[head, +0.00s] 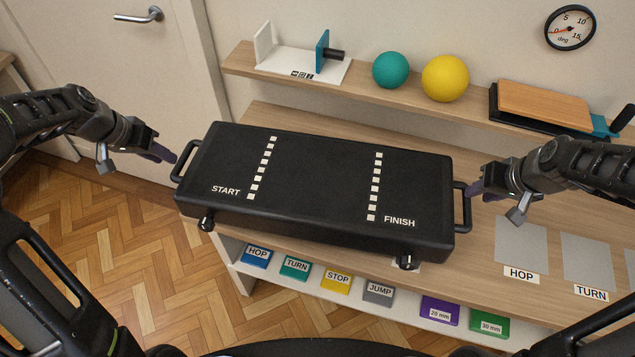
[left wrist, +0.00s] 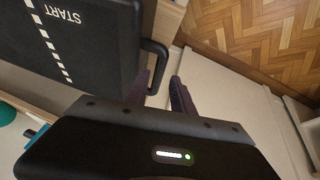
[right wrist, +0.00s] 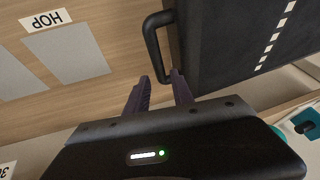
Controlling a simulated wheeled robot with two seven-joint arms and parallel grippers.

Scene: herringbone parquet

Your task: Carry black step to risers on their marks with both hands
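The black step (head: 320,180) is in the middle of the head view, with START and FINISH dotted lines on top and short black feet along its front edge. I cannot tell what its feet rest on. My left gripper (head: 167,155) is open at the step's left handle; in the left wrist view the handle bar (left wrist: 164,62) shows between the fingertips. My right gripper (head: 477,190) is open at the right handle (head: 462,207); in the right wrist view the handle (right wrist: 151,42) reaches toward the gap between its fingers. No riser under the step is clearly visible.
Grey squares labelled HOP (head: 521,245) and TURN (head: 587,262) lie on the bench to the right. A low shelf holds labelled blocks, including a purple one (head: 439,309) and a green one (head: 489,325). The wall shelf (head: 370,95) behind carries balls and a wooden board.

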